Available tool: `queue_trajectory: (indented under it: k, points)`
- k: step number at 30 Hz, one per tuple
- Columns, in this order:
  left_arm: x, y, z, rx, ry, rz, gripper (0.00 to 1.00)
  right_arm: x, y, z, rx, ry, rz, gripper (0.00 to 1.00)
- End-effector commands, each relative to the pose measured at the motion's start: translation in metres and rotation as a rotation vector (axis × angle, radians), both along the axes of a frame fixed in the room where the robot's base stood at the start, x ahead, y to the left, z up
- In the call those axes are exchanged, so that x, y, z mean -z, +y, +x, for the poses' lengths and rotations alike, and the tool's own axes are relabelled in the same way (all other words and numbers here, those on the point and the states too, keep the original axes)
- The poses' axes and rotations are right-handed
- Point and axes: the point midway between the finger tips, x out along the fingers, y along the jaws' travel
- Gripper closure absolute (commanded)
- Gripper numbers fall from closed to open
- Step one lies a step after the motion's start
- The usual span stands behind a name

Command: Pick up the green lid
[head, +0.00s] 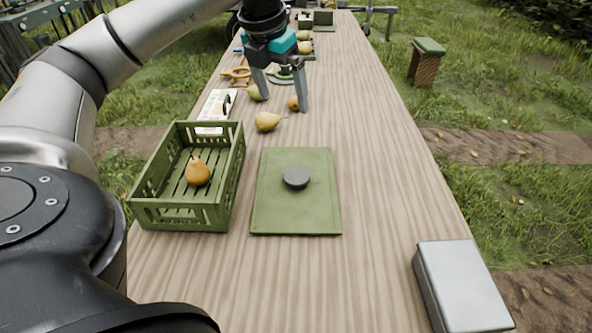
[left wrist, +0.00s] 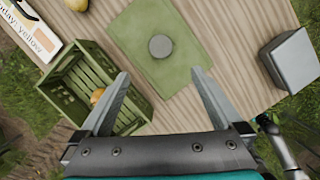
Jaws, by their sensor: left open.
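The green lid (head: 270,212) is a flat rectangular panel with a round dark grey knob (head: 296,177) in its middle. It lies flat on the wooden table, to the right of the green crate. In the left wrist view the lid (left wrist: 135,35) lies beyond my fingertips, its knob (left wrist: 160,46) roughly between the two finger lines. My left gripper (head: 285,103) is open and empty, pointing down above the table on the far side of the lid, near some pears. My right gripper is not in view.
The slatted green crate (head: 180,217) holds one brownish pear (head: 197,171). A yellow pear (head: 267,121) lies behind the lid. A grey metal box (head: 462,283) stands at the front right. A white card (head: 214,108) lies behind the crate. The table right of the lid is clear.

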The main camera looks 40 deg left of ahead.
Motion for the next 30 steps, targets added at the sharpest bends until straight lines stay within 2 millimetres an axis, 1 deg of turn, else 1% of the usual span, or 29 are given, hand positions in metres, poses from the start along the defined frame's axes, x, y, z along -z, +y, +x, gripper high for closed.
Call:
queue_trajectory:
  k: [1,3,6,9,12,16,20,30]
  points:
    - [0.025,0.0,0.0,0.0,0.0,0.0,0.0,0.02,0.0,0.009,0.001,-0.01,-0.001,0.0]
    - [0.042,0.0,0.0,0.0,0.0,0.0,0.0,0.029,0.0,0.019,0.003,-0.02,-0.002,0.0]
    - [0.062,0.0,0.0,0.0,0.0,0.0,0.0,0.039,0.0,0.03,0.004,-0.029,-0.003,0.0]
    - [0.076,0.0,0.0,0.0,0.0,0.0,0.0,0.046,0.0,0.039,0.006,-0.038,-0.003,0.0]
    - [0.084,0.0,0.0,0.0,0.0,0.0,0.0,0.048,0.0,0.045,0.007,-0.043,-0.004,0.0]
    - [0.09,0.0,0.001,0.0,0.0,0.0,0.0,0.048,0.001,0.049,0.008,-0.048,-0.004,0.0]
    - [0.099,0.0,0.003,-0.001,0.001,0.0,0.0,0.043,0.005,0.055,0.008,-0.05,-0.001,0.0]
    - [0.137,0.001,0.013,-0.001,0.002,0.0,0.0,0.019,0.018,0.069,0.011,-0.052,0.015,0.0]
